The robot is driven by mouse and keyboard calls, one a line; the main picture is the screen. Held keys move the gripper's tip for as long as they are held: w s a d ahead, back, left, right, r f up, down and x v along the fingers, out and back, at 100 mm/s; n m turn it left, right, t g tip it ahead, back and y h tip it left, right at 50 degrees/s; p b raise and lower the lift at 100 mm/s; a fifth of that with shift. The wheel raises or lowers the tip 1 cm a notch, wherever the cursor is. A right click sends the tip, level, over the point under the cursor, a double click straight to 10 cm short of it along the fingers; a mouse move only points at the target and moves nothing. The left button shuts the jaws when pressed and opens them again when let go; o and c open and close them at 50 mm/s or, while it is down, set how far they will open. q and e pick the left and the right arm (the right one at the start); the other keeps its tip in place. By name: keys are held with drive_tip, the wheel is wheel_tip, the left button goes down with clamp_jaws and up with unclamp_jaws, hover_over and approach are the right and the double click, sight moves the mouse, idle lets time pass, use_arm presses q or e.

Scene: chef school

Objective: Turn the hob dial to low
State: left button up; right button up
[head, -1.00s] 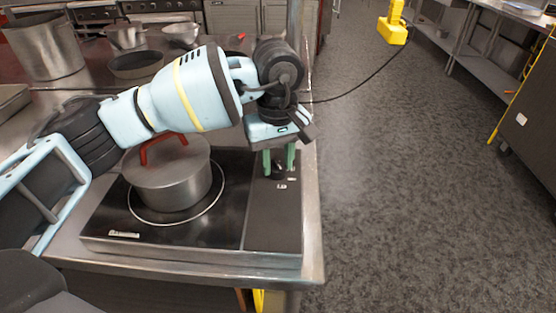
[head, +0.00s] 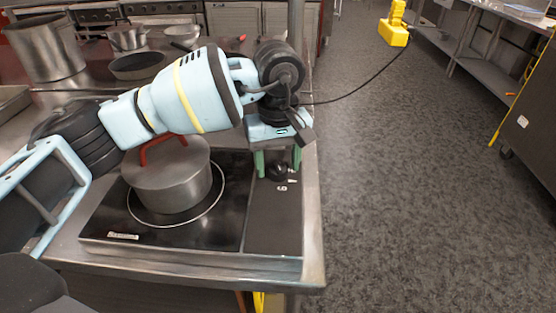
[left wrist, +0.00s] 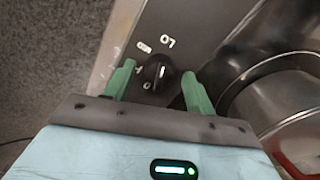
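The black round hob dial (left wrist: 157,72) sits on the dark control strip of the hob and also shows in the head view (head: 278,171). Its white pointer line points up in the left wrist view, roughly toward the LO mark (left wrist: 168,42). Other marks, including a 0, stand around it. My left gripper (left wrist: 158,69) is open, with one green finger on each side of the dial and a visible gap to each. In the head view the left gripper (head: 278,169) is over the strip's far end. My right gripper is not in view.
A lidded pot (head: 172,182) with a red handle stands on the hob plate (head: 225,225), under my left arm. A pan (head: 137,66) and several pots stand farther back. The steel counter ends just right of the hob; open floor (head: 400,200) lies beyond.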

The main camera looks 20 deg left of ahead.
sight(278, 165)
use_arm(q)
drive_tip(key=shift+r, duration=0.1)
wheel_tip(278, 165, up, 8)
drive_tip(key=shift+f, duration=0.15)
idle(0.5)
drive_tip(key=shift+s+f, duration=0.1)
drive_tip(key=shift+f, duration=0.05)
